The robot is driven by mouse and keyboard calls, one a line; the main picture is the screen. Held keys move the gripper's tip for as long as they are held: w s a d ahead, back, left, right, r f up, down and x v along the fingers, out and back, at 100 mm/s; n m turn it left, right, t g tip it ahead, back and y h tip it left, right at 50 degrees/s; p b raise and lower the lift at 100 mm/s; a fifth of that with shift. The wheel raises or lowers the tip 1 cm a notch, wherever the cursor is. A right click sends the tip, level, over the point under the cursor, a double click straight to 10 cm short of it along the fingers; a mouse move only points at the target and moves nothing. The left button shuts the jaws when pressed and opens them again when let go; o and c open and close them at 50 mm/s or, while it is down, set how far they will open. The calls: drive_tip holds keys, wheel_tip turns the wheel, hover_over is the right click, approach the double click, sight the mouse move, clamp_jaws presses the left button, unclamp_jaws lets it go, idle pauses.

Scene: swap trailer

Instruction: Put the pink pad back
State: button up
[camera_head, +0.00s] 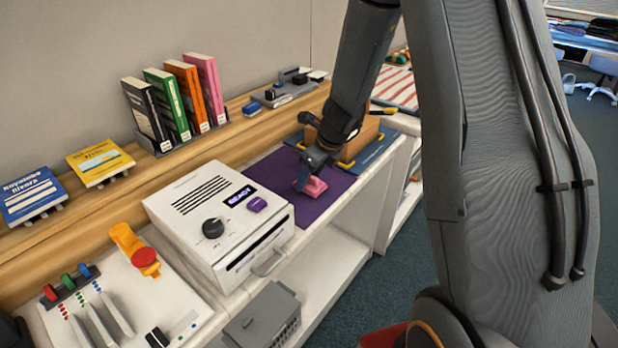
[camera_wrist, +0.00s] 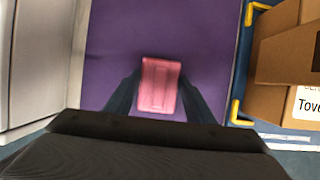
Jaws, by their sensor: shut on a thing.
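The pink pad (camera_wrist: 159,86) is a small block between the two fingers of my gripper (camera_wrist: 158,98) in the wrist view. My gripper (camera_head: 307,180) is shut on the pad, which also shows in the head view (camera_head: 316,187). The pad is over the purple mat (camera_head: 332,203), close to its surface; I cannot tell whether it touches. The mat also fills the middle of the wrist view (camera_wrist: 205,38).
A white machine (camera_head: 192,240) with a "READY" display stands left of the mat. A cardboard box (camera_head: 362,137) sits on a blue mat with yellow corner marks (camera_wrist: 238,112) to the right. Upright books (camera_head: 175,105) stand on the wooden ledge behind. The counter's front edge is near.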

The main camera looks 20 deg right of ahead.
drive_tip(key=shift+f, duration=0.1)
drive_tip(key=o, duration=1.5)
drive_tip(key=shift+r, duration=0.35)
drive_tip(key=v, duration=1)
drive_tip(key=shift+s+a+r+n+g+h+p, duration=0.2)
drive_tip(key=shift+s+a+n+g+h, duration=0.25)
drive_tip(key=shift+s+n, duration=3.8)
drive_tip(key=shift+s+a+r+n+g+h+p, duration=0.2)
drive_tip(key=shift+s+a+n+g+h, duration=0.25)
drive_tip(key=shift+s+n, duration=3.75)
drive_tip(key=shift+s+a+r+n+g+h+p, duration=0.15)
drive_tip(key=shift+s+a+n+g+h, duration=0.3)
drive_tip(key=shift+s+n, duration=3.8)
